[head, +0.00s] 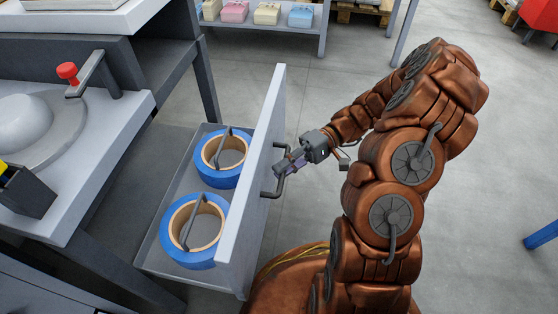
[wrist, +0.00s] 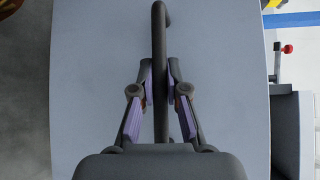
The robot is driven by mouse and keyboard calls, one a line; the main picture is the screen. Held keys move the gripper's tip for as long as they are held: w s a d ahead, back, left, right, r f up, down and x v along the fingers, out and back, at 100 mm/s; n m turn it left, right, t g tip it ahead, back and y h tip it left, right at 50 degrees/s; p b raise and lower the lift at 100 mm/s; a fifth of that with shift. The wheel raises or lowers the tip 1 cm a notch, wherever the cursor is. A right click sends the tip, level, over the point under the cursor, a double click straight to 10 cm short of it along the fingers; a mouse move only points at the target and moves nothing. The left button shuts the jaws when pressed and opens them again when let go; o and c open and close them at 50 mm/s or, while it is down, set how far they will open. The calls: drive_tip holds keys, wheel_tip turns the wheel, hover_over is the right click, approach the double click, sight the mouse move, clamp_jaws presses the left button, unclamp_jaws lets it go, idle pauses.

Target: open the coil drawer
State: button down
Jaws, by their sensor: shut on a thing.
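The coil drawer (head: 250,190) stands pulled out from under the machine table, with its grey front panel toward my arm. Two blue coils with tan inner rings, a rear one (head: 238,172) and a front one (head: 178,250), lie inside, each with a dark handle across it. My gripper (head: 285,168) is at the dark bar handle (head: 266,194) on the outside of the front panel. In the wrist view, the two purple-padded fingers (wrist: 160,88) close around the handle bar (wrist: 159,40), with the drawer front (wrist: 90,80) behind.
The machine table (head: 110,150) with a red-knobbed lever (head: 68,72) is at the left. A shelf with pink, cream and blue bundles (head: 268,13) stands at the back. The grey floor (head: 490,180) right of my arm is mostly clear. A blue bar (head: 543,233) shows at the right edge.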

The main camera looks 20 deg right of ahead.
drive_tip(key=shift+s+d, duration=0.15)
drive_tip(key=shift+d, duration=0.15)
drive_tip(key=c, duration=1.2)
unclamp_jaws()
drive_tip(key=shift+d, duration=0.15)
drive_tip(key=shift+v, duration=3.6)
drive_tip(key=shift+r, duration=0.15)
